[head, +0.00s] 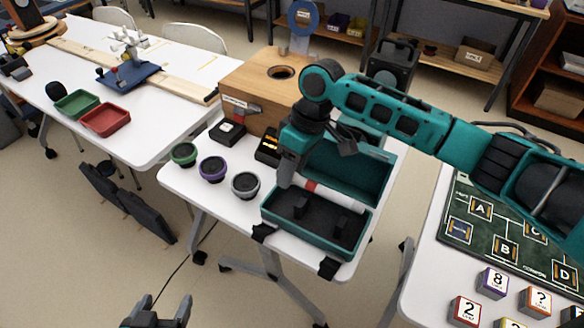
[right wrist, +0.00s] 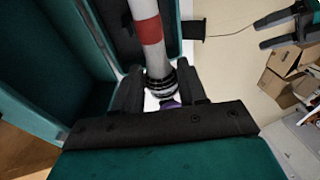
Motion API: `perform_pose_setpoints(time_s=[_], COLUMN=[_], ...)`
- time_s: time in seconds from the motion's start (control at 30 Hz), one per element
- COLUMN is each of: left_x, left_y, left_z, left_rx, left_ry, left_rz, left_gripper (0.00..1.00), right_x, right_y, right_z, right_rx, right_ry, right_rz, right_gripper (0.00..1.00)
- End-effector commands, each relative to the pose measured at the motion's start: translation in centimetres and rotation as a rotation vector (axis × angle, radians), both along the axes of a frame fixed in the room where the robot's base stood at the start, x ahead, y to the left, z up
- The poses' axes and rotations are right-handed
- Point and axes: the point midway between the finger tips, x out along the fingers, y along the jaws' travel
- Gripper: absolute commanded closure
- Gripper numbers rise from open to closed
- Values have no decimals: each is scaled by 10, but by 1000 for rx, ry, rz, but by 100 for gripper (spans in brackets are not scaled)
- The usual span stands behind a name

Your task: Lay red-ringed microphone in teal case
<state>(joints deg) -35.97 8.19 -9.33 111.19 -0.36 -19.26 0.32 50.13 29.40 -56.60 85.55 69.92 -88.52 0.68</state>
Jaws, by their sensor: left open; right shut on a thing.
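The teal case (head: 268,217) stands open on the white table, its lid (head: 379,178) raised at the back and dark padding inside. The red-ringed microphone (head: 311,186) lies roughly level over the case, near the hinge side. My right gripper (head: 289,178) is shut on it, and its fingers are partly hidden in the head view. In the right wrist view, the pale handle and red ring (right wrist: 151,30) extend away from the fingers (right wrist: 160,88), with a dark banded part between them. I cannot tell whether it touches the padding. My left gripper (head: 158,308) is open and empty, low in front.
Green-, purple- and grey-rimmed cups (head: 213,168) stand left of the case. A wooden box (head: 252,90) and small black boxes (head: 228,131) are behind. A right table holds a green board (head: 490,222) and several cubes (head: 493,282). A left table holds green and red trays (head: 105,120).

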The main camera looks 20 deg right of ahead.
Motion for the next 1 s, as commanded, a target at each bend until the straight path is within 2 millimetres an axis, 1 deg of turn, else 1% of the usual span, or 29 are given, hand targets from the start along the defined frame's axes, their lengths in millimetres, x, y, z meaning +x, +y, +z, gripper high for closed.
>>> perform_pose_setpoints(time_s=[0.03,0.23,0.27,0.7,1.0], left_x=[0,0,0,0,3], left_y=[0,0,0,0,0], left_z=[-8,-22,-19,-21,-20], left_rx=[0,0,0,1,0], left_ry=[0,1,2,0,-7], left_rz=[0,0,0,1,0], left_gripper=[26,26,26,26,26], right_x=[0,0,0,0,0], right_y=[0,0,0,0,0], right_z=[-6,-16,-16,-46,-52], right_rx=[0,0,0,1,1], right_ry=[-2,-2,0,3,0], right_rz=[1,1,0,-1,0], right_gripper=[99,99,99,99,99])
